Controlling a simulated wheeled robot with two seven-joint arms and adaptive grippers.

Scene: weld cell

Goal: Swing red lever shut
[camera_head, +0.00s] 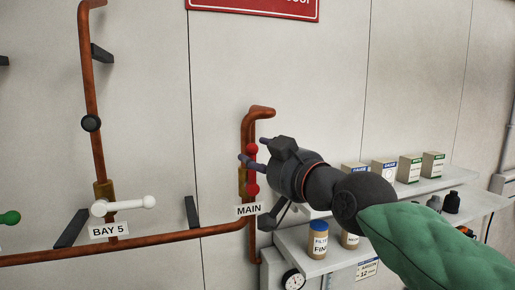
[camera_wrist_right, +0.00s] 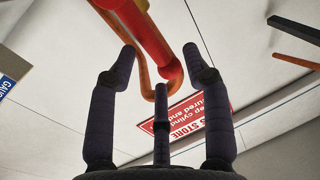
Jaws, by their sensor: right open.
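The red lever (camera_head: 252,190) is on the copper pipe by the MAIN label (camera_head: 248,210). Two red rounded parts of it show one above the other, and my right gripper partly hides what lies between them. My right gripper (camera_head: 253,150) is at the lever, reaching in from the right. In the right wrist view the red lever (camera_wrist_right: 146,32) runs down between the spread fingertips of the gripper (camera_wrist_right: 159,60). The fingers are open; I cannot tell whether any touches the lever. My left gripper is not in view.
A white lever (camera_head: 130,204) at BAY 5 and a green knob (camera_head: 10,218) are to the left on the copper pipework (camera_head: 150,241). Shelves (camera_head: 425,186) with boxes and jars stand right, below my arm. A gauge (camera_head: 293,281) is low down.

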